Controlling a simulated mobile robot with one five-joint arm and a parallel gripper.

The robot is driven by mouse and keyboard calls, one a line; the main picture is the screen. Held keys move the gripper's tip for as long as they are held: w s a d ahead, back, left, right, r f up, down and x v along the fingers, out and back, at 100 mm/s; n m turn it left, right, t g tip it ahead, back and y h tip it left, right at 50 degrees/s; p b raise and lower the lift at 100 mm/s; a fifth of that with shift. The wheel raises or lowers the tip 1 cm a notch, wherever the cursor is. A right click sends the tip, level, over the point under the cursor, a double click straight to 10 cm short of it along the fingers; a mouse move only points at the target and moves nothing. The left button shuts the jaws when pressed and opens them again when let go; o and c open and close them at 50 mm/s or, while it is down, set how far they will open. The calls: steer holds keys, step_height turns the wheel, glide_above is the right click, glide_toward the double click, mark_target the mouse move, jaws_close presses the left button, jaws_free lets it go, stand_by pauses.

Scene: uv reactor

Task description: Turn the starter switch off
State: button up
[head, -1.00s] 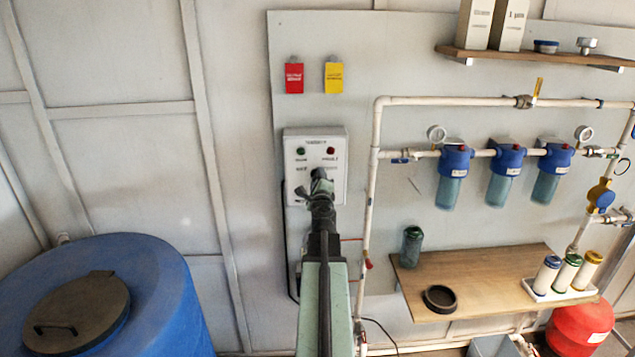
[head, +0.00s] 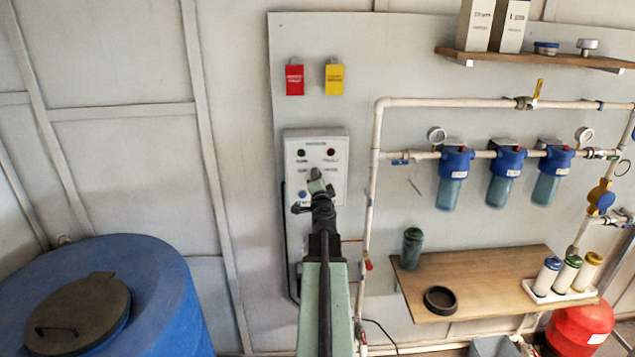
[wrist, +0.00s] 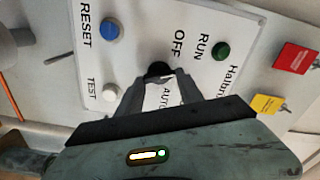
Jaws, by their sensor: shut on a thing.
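The starter box (head: 338,140) is a white panel on the wall board, with a green lamp (head: 301,153) and a dark red lamp (head: 331,153). The starter switch is a black knob (wrist: 158,69) in the wrist view, beside the labels OFF and AUTO. My gripper (wrist: 160,78) has its fingertips at the knob's sides and is shut on it. My fingers cover part of the knob, so its pointing direction cannot be told. In the head view my gripper (head: 315,174) reaches the box front and hides the switch.
A blue reset button (wrist: 112,28) and a white test button (wrist: 110,92) sit close to my fingers. Red (head: 294,80) and yellow (head: 334,80) tags hang above the box. A white pipe (head: 372,190) runs just right of it. A blue tank (head: 160,270) stands left.

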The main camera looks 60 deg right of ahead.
steer(key=shift+n, duration=0.6)
steer(key=o, duration=1.4)
steer(key=shift+d, duration=0.1)
